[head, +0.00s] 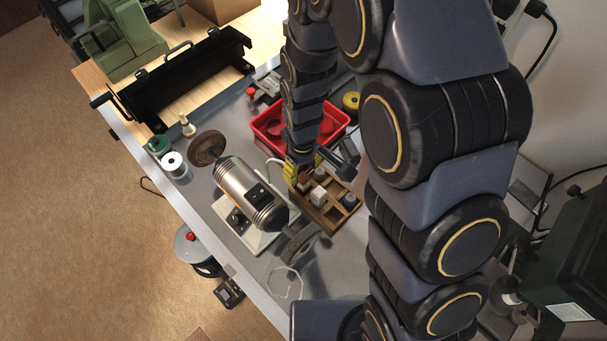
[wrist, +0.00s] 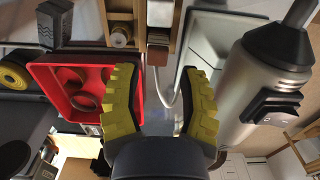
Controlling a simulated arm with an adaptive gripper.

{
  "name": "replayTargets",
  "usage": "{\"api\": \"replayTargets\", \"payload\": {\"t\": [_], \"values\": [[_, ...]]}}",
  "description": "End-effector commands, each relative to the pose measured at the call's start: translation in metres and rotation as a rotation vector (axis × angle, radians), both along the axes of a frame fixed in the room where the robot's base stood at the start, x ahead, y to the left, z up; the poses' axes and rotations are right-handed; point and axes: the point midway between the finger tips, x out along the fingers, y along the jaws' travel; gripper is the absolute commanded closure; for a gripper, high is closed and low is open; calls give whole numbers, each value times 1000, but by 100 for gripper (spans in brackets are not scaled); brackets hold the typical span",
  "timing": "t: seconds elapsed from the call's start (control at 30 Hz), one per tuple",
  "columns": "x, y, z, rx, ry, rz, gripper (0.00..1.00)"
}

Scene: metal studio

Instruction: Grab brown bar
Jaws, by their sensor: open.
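The brown bar (wrist: 157,46) appears as a small brown block end in the wrist view, above and between my fingertips, by the wooden tray. In the head view a reddish-brown piece (head: 305,179) lies at the tray's near left, right by my fingers; I take it to be the same bar, partly hidden. My gripper (head: 298,175) has yellow ridged fingers and points down at the tray's left end. In the wrist view my gripper (wrist: 160,90) is open, with nothing held between its fingers.
A wooden tray (head: 334,222) holds a pale block (head: 318,196) and small bottles. A bench grinder (head: 247,190) stands close at left. A red bin (head: 268,128) lies behind my gripper. Spools (head: 174,163) stand at the bench's left edge.

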Motion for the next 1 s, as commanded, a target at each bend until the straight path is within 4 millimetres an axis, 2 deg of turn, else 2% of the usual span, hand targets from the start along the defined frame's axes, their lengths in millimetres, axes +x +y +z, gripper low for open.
{"api": "replayTargets", "payload": {"t": [0.1,0.33,0.6,0.9,0.97,1.0], "values": [[-1,-1,-13,-2,4,-2,59],[0,-1,-29,-2,4,-3,59],[1,-2,-64,-3,7,-5,59],[3,-1,-69,-1,1,-5,58],[3,-1,-69,-1,1,-4,84],[3,-1,-69,-1,1,-4,100]]}}
